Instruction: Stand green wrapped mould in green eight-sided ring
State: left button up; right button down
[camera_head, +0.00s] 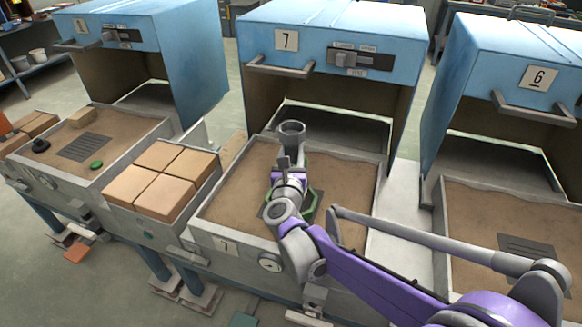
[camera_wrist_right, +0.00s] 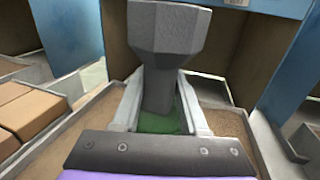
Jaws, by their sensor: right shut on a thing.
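The mould is a grey piece with a wide faceted cup on top and a narrower stem, upright in the head view (camera_head: 292,131) and in the right wrist view (camera_wrist_right: 168,45). My right gripper (camera_head: 287,163) is shut on its stem, with one finger on each side (camera_wrist_right: 158,105). The green eight-sided ring (camera_head: 315,204) lies on a dark plate in the sand tray of bay 7, partly hidden behind my gripper. Green shows below the stem in the wrist view; I cannot tell whether it is wrap or ring. The mould's lower end is hidden in the head view. My left gripper is out of view.
The sand tray (camera_head: 222,210) of bay 7 stands before its open blue hood (camera_head: 330,50). Tan blocks (camera_head: 160,178) sit left of it. Bay 6 (camera_head: 515,70) is at right. The left tray holds a small green disc (camera_head: 97,165) and a black piece (camera_head: 40,145).

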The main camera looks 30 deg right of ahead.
aim_at(292, 164)
jog(key=shift+f+b, duration=0.55)
jog(key=shift+f, duration=1.25)
jog(key=shift+f, duration=0.3)
jog(key=shift+c, duration=2.2)
grip_release()
